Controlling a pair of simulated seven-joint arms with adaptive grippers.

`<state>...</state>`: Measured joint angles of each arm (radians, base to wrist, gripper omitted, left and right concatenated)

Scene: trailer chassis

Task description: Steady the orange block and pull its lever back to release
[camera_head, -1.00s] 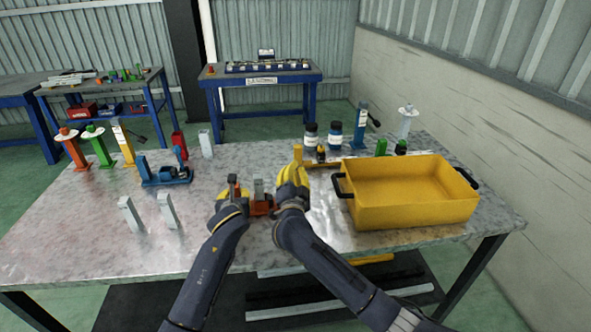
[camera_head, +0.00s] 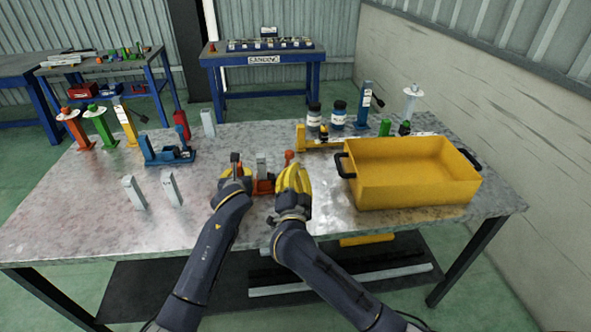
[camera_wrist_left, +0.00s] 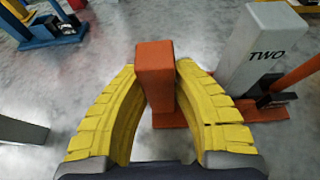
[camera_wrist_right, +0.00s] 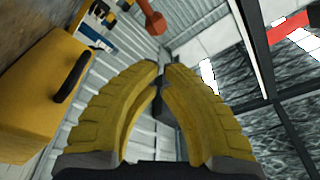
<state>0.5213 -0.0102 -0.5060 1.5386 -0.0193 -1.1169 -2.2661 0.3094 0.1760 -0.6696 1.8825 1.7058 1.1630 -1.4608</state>
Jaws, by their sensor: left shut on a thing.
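The orange block (camera_head: 264,186) sits on the table between my grippers, partly hidden by them. The left wrist view shows its orange base (camera_wrist_left: 262,110), a grey upright marked TWO (camera_wrist_left: 265,48) and an orange post (camera_wrist_left: 155,68). My left gripper (camera_head: 235,174) is shut on this post at the block's left end. An orange lever bar (camera_wrist_left: 302,74) shows at the right edge there. Its orange tip (camera_head: 289,155) shows just behind my right gripper (camera_head: 294,172). The right gripper's fingertips nearly meet, with nothing seen held; the lever end (camera_wrist_right: 150,16) is beyond them. Contact with the lever cannot be told.
A yellow bin (camera_head: 410,190) stands close on the right. A yellow fixture (camera_head: 318,143) lies behind the right gripper, and a blue fixture (camera_head: 168,150) to the back left. Two grey blocks (camera_head: 134,192) (camera_head: 172,187) stand at left. The front left tabletop is clear.

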